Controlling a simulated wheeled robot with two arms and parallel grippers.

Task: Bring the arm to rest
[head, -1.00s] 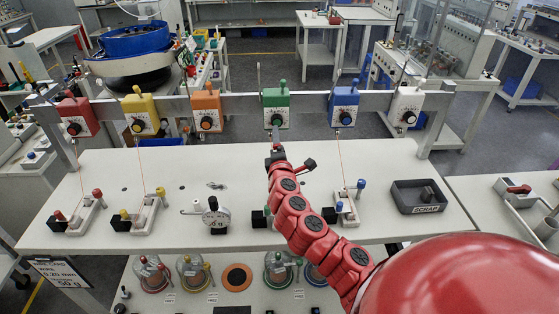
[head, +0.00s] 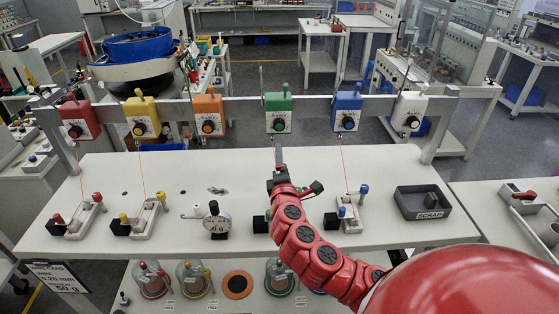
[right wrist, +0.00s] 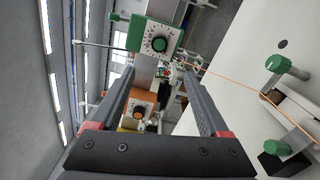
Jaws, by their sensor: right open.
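My right arm (head: 305,245), red with dark joint caps, reaches in from the lower right of the head view. Its gripper (head: 279,158) is over the white table, just below the green tension box (head: 278,113). In the right wrist view the gripper (right wrist: 158,78) has its two dark fingers spread apart, with nothing held between them. The green box (right wrist: 153,42) shows beyond the fingertips, and the orange box (right wrist: 137,112) shows between the fingers. My left gripper is not in view.
Red, yellow, orange, blue and white boxes (head: 409,114) hang along the grey rail. Orange threads run from some boxes to fixtures. Bell jars (head: 152,279) stand on the lower shelf.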

